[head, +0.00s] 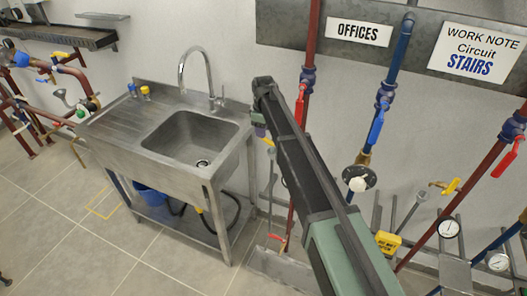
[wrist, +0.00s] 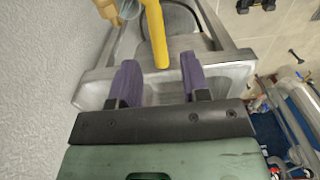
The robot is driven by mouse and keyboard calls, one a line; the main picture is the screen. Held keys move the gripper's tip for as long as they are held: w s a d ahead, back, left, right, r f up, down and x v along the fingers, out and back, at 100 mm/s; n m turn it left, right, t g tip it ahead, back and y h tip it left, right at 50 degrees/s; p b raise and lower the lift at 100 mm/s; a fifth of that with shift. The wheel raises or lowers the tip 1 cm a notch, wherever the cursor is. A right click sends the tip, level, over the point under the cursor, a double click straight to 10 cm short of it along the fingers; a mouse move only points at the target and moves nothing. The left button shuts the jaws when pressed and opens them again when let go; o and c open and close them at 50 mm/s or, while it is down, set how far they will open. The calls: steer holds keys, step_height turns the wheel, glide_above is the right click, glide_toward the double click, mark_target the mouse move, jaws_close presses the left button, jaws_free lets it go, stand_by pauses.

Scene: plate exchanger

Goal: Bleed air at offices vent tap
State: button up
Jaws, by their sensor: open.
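The OFFICES sign (head: 359,31) is on the wall panel, between a red pipe (head: 312,40) and a blue pipe (head: 402,48). My gripper (head: 260,131) is left of the red pipe, mostly hidden behind my arm. A small bit of yellow lever (head: 269,141) shows just beside it. In the wrist view my gripper (wrist: 161,66) is open, with purple fingers apart. The yellow lever (wrist: 155,32) points down the picture with its end between the fingertips, a gap showing on each side. A brass tap body (wrist: 109,10) is at the upper left, partly cut off.
A steel sink (head: 190,137) with a tall faucet (head: 198,60) stands left of my arm. A red-handled valve (head: 300,103) on the red pipe is close to my arm. More pipes, a blue-handled valve (head: 377,125) and gauges (head: 448,229) are at right.

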mark_target(263, 141)
step_height(263, 141, down, 5)
steer(key=b, duration=0.3)
steer(key=shift+r, duration=0.2)
jaws_close()
